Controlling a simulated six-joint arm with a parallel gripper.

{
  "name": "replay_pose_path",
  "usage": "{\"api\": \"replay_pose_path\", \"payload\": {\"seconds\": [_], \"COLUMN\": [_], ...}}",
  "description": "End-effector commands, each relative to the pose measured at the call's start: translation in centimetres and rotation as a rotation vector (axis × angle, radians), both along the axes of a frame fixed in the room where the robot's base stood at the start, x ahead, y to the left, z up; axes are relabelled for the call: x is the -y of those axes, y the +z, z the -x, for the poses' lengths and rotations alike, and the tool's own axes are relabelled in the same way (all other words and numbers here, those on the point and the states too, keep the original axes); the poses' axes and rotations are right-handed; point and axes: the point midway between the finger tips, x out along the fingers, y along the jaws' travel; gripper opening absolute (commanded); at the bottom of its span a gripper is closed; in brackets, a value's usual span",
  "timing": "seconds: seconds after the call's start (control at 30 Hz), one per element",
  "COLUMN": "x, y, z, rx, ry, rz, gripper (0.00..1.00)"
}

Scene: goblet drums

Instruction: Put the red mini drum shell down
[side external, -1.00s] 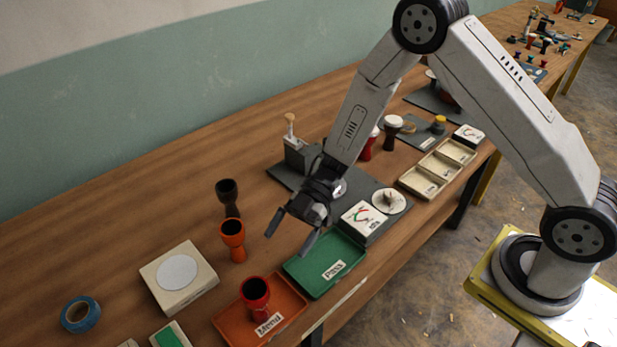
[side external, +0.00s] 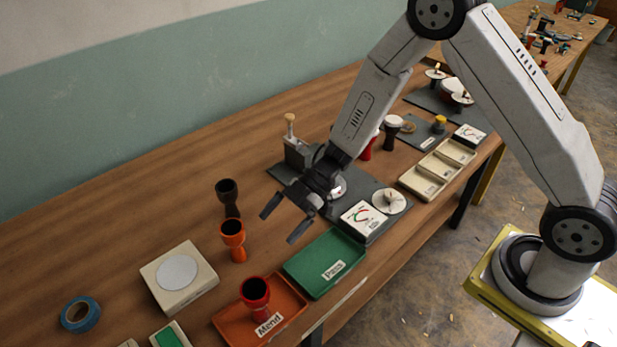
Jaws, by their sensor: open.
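The red mini drum shell (side external: 255,296) stands upright in the orange tray labelled Mend (side external: 287,309), at the front of the bench. Its dark open mouth faces up. My gripper (side external: 284,222) is open and empty. It hangs above the bench, up and to the right of the red shell in the picture and clear of it, above and behind the green tray. Nothing shows between its fingers.
The green tray labelled Pass (side external: 322,283) lies right of the orange one. An orange shell (side external: 233,240) and a black shell (side external: 228,196) stand behind. A white block with a round pad (side external: 178,272) and blue tape (side external: 80,313) are at left. A dark gauge board (side external: 372,228) is at right.

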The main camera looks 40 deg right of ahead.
Motion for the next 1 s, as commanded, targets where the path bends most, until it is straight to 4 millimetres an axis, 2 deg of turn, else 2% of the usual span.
{"api": "replay_pose_path", "payload": {"seconds": [0.17,0.3,0.5,0.63,0.77,0.9,1.0], "x": [1.9,4.5,9.3,12.4,15.1,17.3,18.2], "y": [1.8,3.3,5.1,5.9,6.5,6.9,7.0], "z": [-3.3,-5.2,-5.7,-4.5,-2.3,1.3,4.2], "rx": [0.075,0.100,0.065,-0.003,-0.107,-0.259,-0.385], "ry": [-0.256,-0.484,-0.796,-0.983,-1.152,-1.308,-1.398], "rz": [0.101,0.198,0.336,0.422,0.497,0.566,0.601], "gripper": [1.00,1.00,1.00,1.00,1.00,1.00,1.00]}}
